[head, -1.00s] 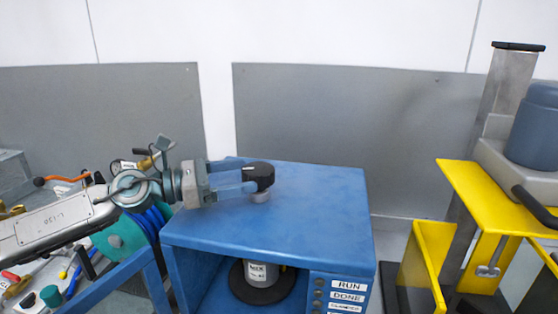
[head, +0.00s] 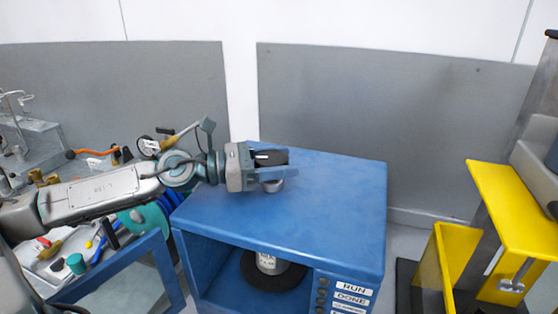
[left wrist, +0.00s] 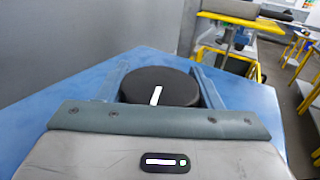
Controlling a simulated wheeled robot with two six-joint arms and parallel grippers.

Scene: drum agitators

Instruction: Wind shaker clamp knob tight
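The black round clamp knob (head: 272,157) with a white line mark sits on a grey base (head: 273,186) on top of the blue shaker cabinet (head: 330,190). My left gripper (head: 277,163) reaches in level from the left, one finger on the near side of the knob and one on the far side. In the left wrist view the knob (left wrist: 158,88) lies between the fingers (left wrist: 159,72). They look spread, with little or no visible gap to its rim; firm contact cannot be seen. A white can (head: 271,264) stands inside the cabinet. My right gripper is not in view.
Labelled buttons (head: 350,289) are on the cabinet's front right. A yellow machine (head: 513,212) stands to the right. A cluttered tool cart (head: 130,285) is at the left, under my arm. The cabinet top is otherwise clear.

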